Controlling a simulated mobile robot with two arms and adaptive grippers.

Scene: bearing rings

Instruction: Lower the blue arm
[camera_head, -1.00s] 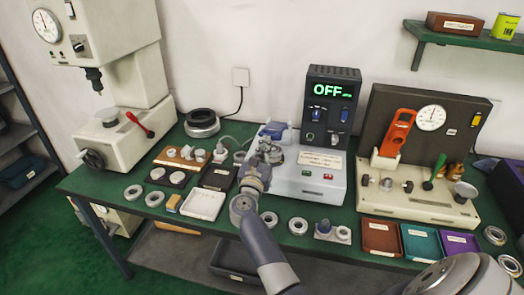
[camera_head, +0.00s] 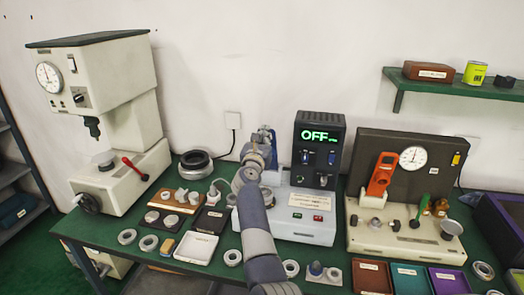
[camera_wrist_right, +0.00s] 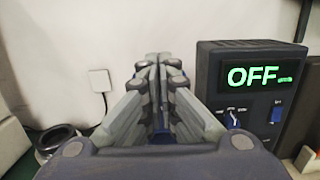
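The bench heater (camera_head: 300,224) has a dark control box (camera_head: 319,145) with a green OFF display. A blue part (camera_head: 267,133), which looks like the blue arm, shows at the heater's left, largely hidden behind my right gripper. My right gripper (camera_head: 258,148) is in front of it and above the bench. In the right wrist view the fingertips (camera_wrist_right: 158,62) are close together with only a thin gap. Dark blue shows low between the fingers, but I cannot tell whether it is the arm or gripper parts. My left gripper is out of view.
A white press (camera_head: 110,110) stands at left. Rings, a white tray (camera_head: 196,247) and coloured trays (camera_head: 410,279) line the front. A dark ring (camera_head: 195,163) lies behind.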

